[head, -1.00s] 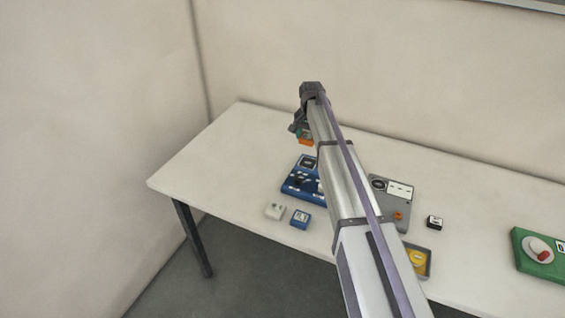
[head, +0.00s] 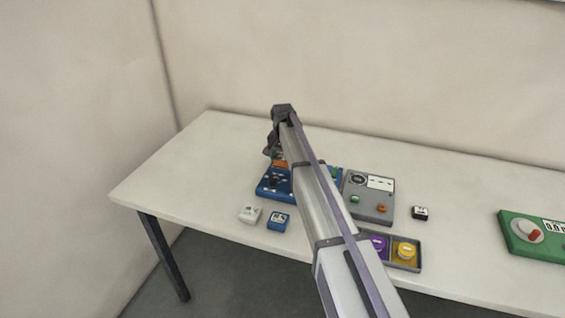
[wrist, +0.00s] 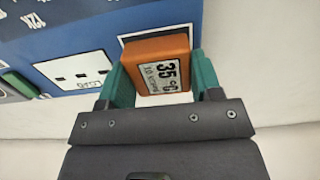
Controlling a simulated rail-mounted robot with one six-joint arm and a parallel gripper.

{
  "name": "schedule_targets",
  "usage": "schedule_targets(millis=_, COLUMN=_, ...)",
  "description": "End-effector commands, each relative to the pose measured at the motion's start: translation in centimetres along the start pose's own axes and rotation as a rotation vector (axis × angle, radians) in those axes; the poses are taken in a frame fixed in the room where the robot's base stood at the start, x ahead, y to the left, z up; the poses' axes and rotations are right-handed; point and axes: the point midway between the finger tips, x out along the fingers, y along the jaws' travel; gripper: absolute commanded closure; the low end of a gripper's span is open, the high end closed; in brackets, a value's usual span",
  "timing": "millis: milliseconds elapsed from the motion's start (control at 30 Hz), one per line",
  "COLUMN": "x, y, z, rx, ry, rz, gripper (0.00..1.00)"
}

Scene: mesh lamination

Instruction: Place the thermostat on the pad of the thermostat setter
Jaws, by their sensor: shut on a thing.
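The thermostat (wrist: 157,52) is an orange block with a "35 °C" label. My gripper (wrist: 162,78) is shut on it, with a green finger on each side. In the head view, the thermostat (head: 281,163) shows as a small orange patch below my gripper (head: 273,150), over the back of a blue device (head: 272,188), which appears to be the thermostat setter. In the wrist view, the blue panel (wrist: 70,40) has a white-outlined square partly hidden behind the thermostat. I cannot tell whether the thermostat touches the panel. My arm covers part of the device in the head view.
A grey device (head: 370,205) stands right of the blue one. A small white block (head: 250,214) and a blue block (head: 279,222) lie in front. A black block (head: 420,213), a tray (head: 416,268) with purple and yellow discs, and a green device (head: 545,251) are to the right.

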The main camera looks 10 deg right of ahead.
Motion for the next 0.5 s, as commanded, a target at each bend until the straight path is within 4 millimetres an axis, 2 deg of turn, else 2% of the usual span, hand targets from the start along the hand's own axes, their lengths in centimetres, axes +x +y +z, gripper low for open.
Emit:
schedule_targets(millis=200, x=0.45, y=0.0, z=0.0, rx=0.0, ry=0.0, rz=0.0, gripper=0.71)
schedule_targets(millis=233, x=0.27, y=0.0, z=0.0, rx=0.0, ry=0.0, rz=0.0, gripper=0.38)
schedule_targets(millis=467, x=0.23, y=0.0, z=0.0, rx=0.0, ry=0.0, rz=0.0, gripper=0.16)
schedule_targets(millis=500, x=0.23, y=0.0, z=0.0, rx=0.0, ry=0.0, rz=0.0, gripper=0.15)
